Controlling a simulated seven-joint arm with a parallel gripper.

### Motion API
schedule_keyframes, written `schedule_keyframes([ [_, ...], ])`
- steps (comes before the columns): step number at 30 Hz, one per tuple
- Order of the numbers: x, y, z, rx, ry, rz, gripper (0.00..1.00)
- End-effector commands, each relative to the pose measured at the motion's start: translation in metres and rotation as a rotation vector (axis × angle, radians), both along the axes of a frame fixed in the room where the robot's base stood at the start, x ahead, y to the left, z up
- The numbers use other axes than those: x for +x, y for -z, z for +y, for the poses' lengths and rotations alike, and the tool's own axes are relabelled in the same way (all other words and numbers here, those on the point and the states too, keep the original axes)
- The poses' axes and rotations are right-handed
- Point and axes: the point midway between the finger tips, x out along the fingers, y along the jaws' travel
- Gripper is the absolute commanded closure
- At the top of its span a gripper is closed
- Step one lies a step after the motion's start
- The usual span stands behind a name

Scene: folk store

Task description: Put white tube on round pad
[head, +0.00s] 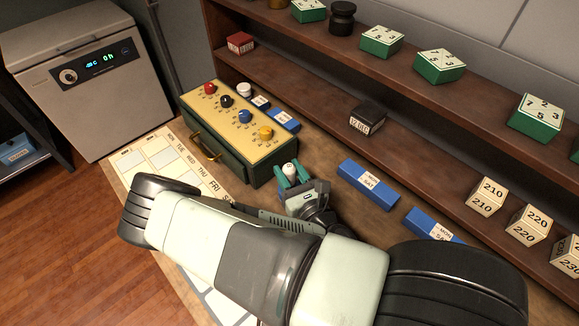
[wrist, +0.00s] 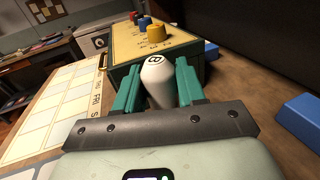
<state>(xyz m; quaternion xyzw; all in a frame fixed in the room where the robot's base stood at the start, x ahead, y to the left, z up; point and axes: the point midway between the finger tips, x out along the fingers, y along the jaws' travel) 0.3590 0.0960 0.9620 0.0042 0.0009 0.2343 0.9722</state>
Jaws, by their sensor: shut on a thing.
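My gripper (head: 291,176) is shut on the white tube (head: 289,168), which stands between its two teal fingers in front of the green box. In the wrist view the tube (wrist: 158,82) shows a rounded top with a dark mark, and its lower end is hidden by my gripper (wrist: 158,88). I cannot make out a round pad in either view.
A green box (head: 262,168) with a yellow top and coloured knobs stands just beyond my gripper. A white round-topped thing (head: 244,90) is behind it. Blue boxes (head: 368,186) lie to the right, before the brown shelf (head: 300,90). A calendar sheet (head: 160,155) lies left.

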Motion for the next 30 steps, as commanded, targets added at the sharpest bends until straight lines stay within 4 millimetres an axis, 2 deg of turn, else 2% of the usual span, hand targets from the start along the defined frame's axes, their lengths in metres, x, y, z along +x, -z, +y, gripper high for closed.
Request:
schedule_keyframes([
  [10,0.000,0.004,0.000,0.000,0.001,-0.001,0.78],
  [11,0.000,0.004,0.000,0.000,0.001,-0.001,0.59],
  [15,0.000,0.003,0.000,0.000,0.001,-0.001,0.38],
  [16,0.000,0.003,0.000,0.000,0.001,-0.001,0.35],
  [26,0.000,-0.001,0.000,-0.001,0.001,0.000,0.35],
  [30,-0.017,0.001,-0.008,-0.008,-0.001,0.002,0.35],
])
